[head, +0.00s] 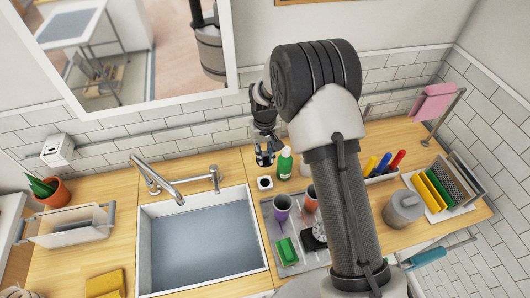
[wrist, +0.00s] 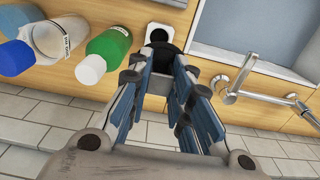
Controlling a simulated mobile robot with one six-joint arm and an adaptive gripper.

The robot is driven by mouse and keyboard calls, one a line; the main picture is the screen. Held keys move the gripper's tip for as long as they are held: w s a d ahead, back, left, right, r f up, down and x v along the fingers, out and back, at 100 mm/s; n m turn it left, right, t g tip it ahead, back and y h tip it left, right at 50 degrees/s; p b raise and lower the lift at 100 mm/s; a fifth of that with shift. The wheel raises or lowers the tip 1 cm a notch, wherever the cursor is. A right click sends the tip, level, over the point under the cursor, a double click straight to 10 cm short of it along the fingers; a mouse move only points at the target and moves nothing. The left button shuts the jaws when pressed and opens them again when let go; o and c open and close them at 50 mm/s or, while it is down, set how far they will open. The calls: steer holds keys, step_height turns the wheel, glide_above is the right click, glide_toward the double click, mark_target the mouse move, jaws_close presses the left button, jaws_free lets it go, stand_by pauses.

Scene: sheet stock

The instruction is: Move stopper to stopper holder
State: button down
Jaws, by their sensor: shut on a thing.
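The stopper (wrist: 163,48) is a small dark piece between my fingertips in the wrist view. My gripper (wrist: 162,62) is shut on it; in the head view my gripper (head: 264,160) hangs above the counter behind the sink. The stopper holder (head: 265,183) is a small white square block with a dark round opening, on the counter just below my gripper. In the wrist view the holder (wrist: 151,28) shows just beyond the stopper, partly covered by it. The stopper appears above the holder, apart from it; the exact gap cannot be told.
A green bottle (head: 285,163) stands close to the right of the holder. The sink (head: 200,240) and its tap (head: 172,186) lie to the left. A grey tray (head: 270,225) with cups and a green sponge is in front. The tiled wall is close behind.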

steer(key=f, duration=0.1)
steer(key=w+f, duration=0.1)
steer(key=shift+w+f+b, duration=0.1)
steer(key=shift+f+b, duration=0.25)
steer(key=shift+f, duration=0.05)
steer(key=f, duration=0.2)
steer(key=f+b, duration=0.1)
steer(key=f, duration=0.1)
steer(key=shift+s+f, duration=0.1)
steer(key=shift+s, duration=0.3)
steer(key=shift+f+b, duration=2.85)
steer(key=shift+f, duration=0.3)
steer(key=shift+f+b, duration=0.25)
steer(key=shift+b, duration=0.35)
